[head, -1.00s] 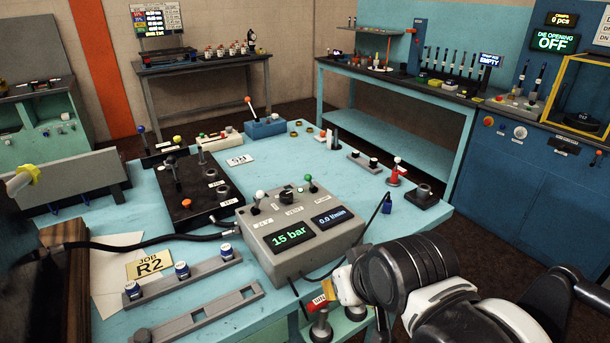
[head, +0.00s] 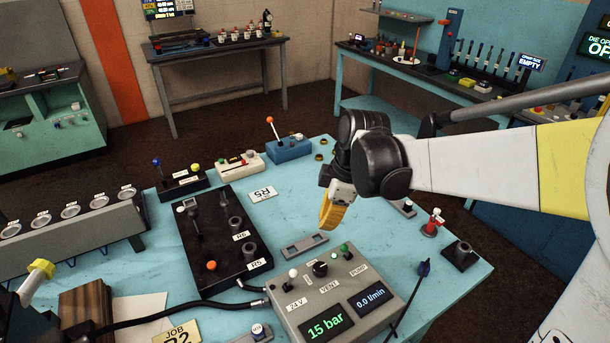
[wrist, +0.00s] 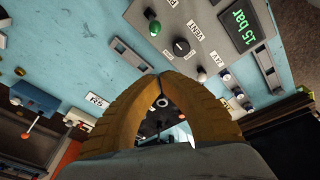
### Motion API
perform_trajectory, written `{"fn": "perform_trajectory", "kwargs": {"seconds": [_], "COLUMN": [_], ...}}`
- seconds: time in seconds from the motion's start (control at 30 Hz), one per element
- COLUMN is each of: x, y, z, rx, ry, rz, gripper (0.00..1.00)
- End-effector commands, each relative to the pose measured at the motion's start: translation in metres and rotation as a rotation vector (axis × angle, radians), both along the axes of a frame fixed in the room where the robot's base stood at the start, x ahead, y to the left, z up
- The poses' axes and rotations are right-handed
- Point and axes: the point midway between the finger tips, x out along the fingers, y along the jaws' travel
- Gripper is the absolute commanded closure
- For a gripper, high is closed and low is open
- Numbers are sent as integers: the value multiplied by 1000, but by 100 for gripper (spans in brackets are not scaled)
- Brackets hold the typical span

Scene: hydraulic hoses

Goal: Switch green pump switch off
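The grey control box (head: 350,300) sits on the turquoise bench; its displays read 15 bar and 0.0 l/min. The green pump switch (head: 344,247) is a small green-knobbed lever by the PUMP label at the box's back edge. It also shows at the upper left of the wrist view (wrist: 154,27). My gripper (head: 327,228) has yellow fingers pointing down, above the bench behind the box and apart from the switch. In the wrist view its fingertips (wrist: 158,74) meet, with nothing seen held between them.
The black VENT knob (head: 320,268) and white 24 V switch (head: 292,272) stand left of the green switch. A black block with valves (head: 215,240) lies further left. A small grey slotted plate (head: 305,245) lies behind the box. A dark probe (head: 423,270) rises at the right.

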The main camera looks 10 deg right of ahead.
Motion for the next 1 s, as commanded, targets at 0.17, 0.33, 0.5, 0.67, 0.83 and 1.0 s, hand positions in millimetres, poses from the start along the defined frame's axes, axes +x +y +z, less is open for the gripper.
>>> {"fn": "perform_trajectory", "kwargs": {"seconds": [0.17,0.33,0.5,0.67,0.83,1.0], "x": [2,2,3,6,11,15], "y": [0,1,1,6,12,19], "z": [-1,-1,-7,-30,-67,-101], "rx": [0,0,0,0,1,1], "ry": [5,5,4,4,4,4], "rz": [27,27,26,27,26,26], "gripper": [100,100,100,100,100,100]}}
